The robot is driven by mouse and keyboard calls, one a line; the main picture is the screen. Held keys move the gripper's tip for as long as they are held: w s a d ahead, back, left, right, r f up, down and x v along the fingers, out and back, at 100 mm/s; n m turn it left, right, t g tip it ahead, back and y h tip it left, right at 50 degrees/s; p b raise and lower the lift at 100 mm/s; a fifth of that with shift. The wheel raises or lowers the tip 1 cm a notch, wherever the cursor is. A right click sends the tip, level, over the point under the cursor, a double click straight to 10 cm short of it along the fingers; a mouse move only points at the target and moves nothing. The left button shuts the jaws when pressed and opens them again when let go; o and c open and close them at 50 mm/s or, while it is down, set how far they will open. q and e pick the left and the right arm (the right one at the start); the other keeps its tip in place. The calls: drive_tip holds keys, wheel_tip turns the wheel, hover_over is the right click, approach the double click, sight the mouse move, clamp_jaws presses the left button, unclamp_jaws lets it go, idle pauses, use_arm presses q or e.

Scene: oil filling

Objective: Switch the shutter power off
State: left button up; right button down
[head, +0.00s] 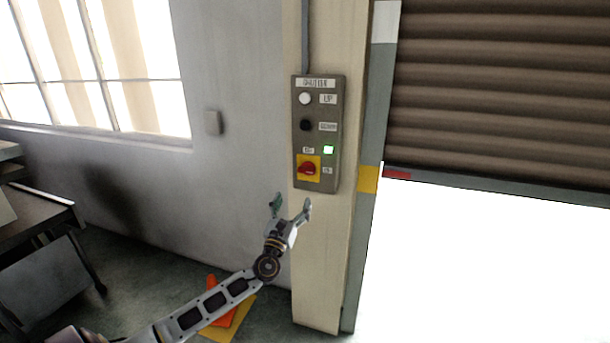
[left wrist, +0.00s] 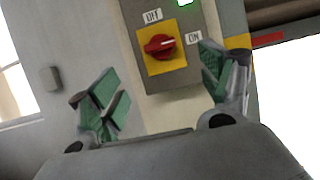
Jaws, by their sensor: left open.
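The grey shutter control box (head: 318,134) is fixed to a beige post. At its bottom is a red rotary power switch (head: 307,168) on a yellow plate. The switch also shows in the left wrist view (left wrist: 160,46), with an OFF label above it and an ON label to its right; its white mark points toward ON. A green lamp (head: 328,149) on the box is lit. My left gripper (head: 291,205) is open and empty, just below the box. In the left wrist view its fingers (left wrist: 165,90) stand apart on both sides below the switch, not touching it.
The box also has a white UP button (head: 305,99) and a black button (head: 306,125). The brown roller shutter (head: 500,100) at the right is partly raised. An orange cone (head: 222,300) stands on the floor behind my left arm. A dark table (head: 40,212) is at the left.

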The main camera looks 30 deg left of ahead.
sight(305, 173)
use_arm(q)
drive_tip(key=shift+p+x, duration=0.65)
drive_tip(key=shift+x, duration=4.75)
drive_tip(key=shift+w+a+r, duration=0.2)
drive_tip(key=shift+w+r, duration=0.05)
drive_tip(key=shift+w, duration=0.25)
drive_tip(key=shift+w+a+r, duration=0.15)
drive_tip(key=shift+w+r, duration=0.05)
drive_tip(key=shift+w, duration=0.5)
use_arm(e)
drive_tip(key=shift+s+a+r, duration=0.25)
drive_tip(key=shift+s+a, duration=0.1)
drive_tip(key=shift+a, duration=0.15)
drive_tip(key=shift+s+a+r, duration=0.2)
drive_tip(key=shift+s+a, duration=0.15)
drive_tip(key=shift+a, duration=0.15)
drive_tip(key=shift+d, duration=0.1)
use_arm(q)
drive_tip(key=c, duration=1)
use_arm(e)
drive_tip(key=shift+d, duration=0.2)
